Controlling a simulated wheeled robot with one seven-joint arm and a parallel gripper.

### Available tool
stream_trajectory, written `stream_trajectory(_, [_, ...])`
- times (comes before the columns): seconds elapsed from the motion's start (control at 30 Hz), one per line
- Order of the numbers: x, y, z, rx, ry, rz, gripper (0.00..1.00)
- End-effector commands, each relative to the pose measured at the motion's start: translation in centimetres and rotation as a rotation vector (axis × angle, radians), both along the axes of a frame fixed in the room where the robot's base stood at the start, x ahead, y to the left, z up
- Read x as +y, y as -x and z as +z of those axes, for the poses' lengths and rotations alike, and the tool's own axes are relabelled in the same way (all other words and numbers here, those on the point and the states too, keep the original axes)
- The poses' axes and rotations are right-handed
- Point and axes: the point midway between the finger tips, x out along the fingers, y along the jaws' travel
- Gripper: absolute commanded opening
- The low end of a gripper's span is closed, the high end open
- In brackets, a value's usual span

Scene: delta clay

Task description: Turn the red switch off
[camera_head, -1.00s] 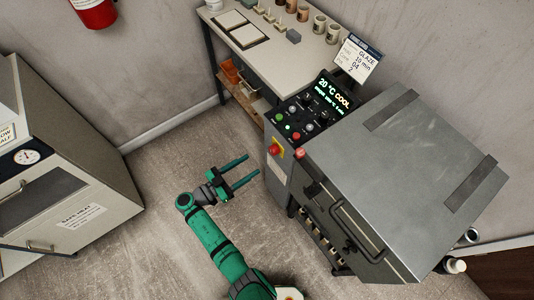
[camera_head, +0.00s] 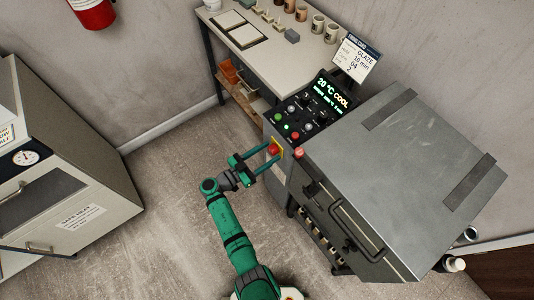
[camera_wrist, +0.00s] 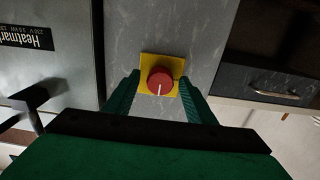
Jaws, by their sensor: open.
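The red switch (camera_head: 273,149) is a round red knob on a yellow plate, on the side of the grey control box. In the wrist view the red switch (camera_wrist: 160,80) shows a white line pointing to the bottom of the picture, and its yellow plate (camera_wrist: 146,62) sits behind it. My gripper (camera_head: 267,157) is open, with its two green fingers pointing at the box. In the wrist view the fingers of my gripper (camera_wrist: 160,88) stand on the left and right of the switch, with gaps between them and the knob.
The control panel (camera_head: 301,118) with buttons and a lit display is above the switch. The grey kiln (camera_head: 400,160) with a black handle stands to the right. A work table (camera_head: 275,55) with pots is behind. The floor (camera_head: 165,200) to the left is clear.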

Motion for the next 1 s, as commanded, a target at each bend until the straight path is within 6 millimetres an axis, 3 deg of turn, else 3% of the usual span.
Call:
stream_trajectory(0.07, [0.0,0.0,0.01,0.0,0.0,0.0,0.48])
stream_trajectory(0.23, [-0.01,0.02,0.01,0.0,0.0,-0.001,0.09])
stream_trajectory(0.67, [-0.03,0.1,0.0,0.059,0.043,-0.002,0.1])
stream_trajectory(1.0, [-0.07,0.17,0.01,0.272,0.198,-0.003,0.1])
